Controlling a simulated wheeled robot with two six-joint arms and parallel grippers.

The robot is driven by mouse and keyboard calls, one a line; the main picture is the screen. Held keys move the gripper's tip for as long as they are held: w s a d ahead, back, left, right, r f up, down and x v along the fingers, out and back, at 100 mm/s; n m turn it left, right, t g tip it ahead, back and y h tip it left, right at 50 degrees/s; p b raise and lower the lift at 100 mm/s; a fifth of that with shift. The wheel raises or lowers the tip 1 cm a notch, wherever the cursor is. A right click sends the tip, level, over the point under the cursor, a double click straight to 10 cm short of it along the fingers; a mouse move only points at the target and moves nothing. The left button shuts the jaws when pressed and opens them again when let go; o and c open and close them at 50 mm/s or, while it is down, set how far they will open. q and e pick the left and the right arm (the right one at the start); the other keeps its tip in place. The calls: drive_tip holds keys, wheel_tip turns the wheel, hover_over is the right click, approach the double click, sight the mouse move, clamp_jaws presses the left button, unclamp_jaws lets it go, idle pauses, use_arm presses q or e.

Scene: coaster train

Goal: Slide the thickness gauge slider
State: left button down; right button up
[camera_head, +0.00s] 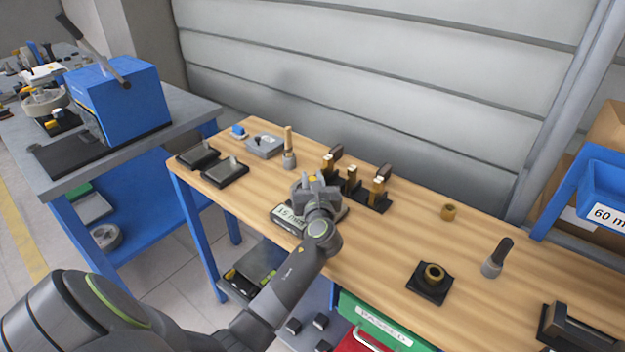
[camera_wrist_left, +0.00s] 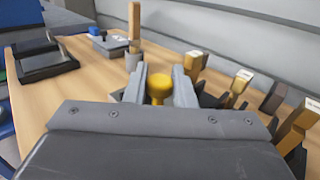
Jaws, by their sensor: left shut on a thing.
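A yellow knob (camera_head: 312,178), which looks like the gauge's slider, sits between the fingers of my left gripper (camera_head: 315,184). In the left wrist view the yellow knob (camera_wrist_left: 159,86) shows upright between the two grey fingertips (camera_wrist_left: 158,80), which are shut on it. The thickness gauge (camera_head: 287,217) lies on the wooden bench under my gripper, with a pale label that seems to read "15" and then letters cut off by my arm. My gripper and wrist hide most of the gauge and any track. My right gripper is in neither view.
Upright brass-and-black tools (camera_head: 352,186) stand close behind and right of my gripper. A wooden-handled tool (camera_head: 289,150) and black trays (camera_head: 226,172) are to the left. The bench (camera_head: 385,240) is clear to the right, up to a ring on a black base (camera_head: 430,282).

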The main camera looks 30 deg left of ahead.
use_arm(q)
drive_tip(key=shift+s+d+p, duration=0.1)
drive_tip(key=shift+d+p, duration=0.2)
drive_tip(key=shift+d, duration=1.45)
drive_tip(key=c, duration=1.3)
unclamp_jaws()
drive_tip(key=shift+o, duration=0.2)
